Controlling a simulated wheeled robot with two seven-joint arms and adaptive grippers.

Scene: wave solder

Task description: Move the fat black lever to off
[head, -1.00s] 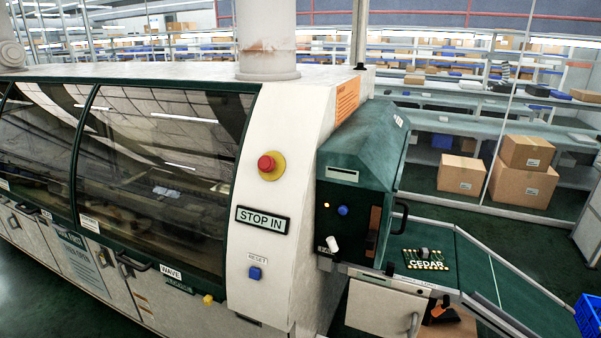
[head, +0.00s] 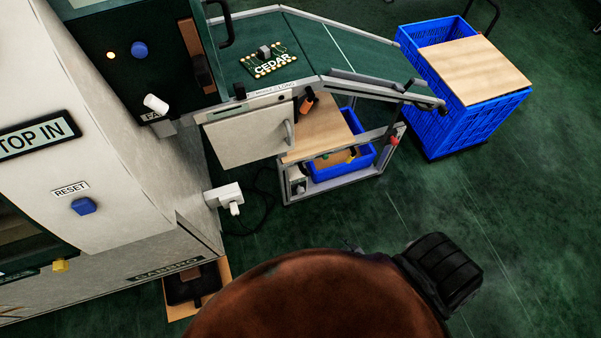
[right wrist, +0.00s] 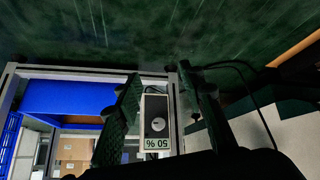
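I cannot pick out the fat black lever with certainty. A small dark upright piece (head: 240,91) stands at the front edge of the green conveyor in the head view; its shape is too small to tell. A dark object (head: 190,286) lies low beside the machine, partly hidden by my brown arm. My right gripper (right wrist: 159,76) is open and empty in the right wrist view, its two dark fingers apart. A grey box with a dial and a "50 %" label (right wrist: 156,125) shows between and beyond them. My left gripper is not in view.
The white machine (head: 130,180) with a blue RESET button (head: 83,206) stands left. A white socket box (head: 224,196) with a cable juts from its side. A cart (head: 288,190) holding a blue tray, and a blue crate (head: 450,125), stand right. Green floor between is open.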

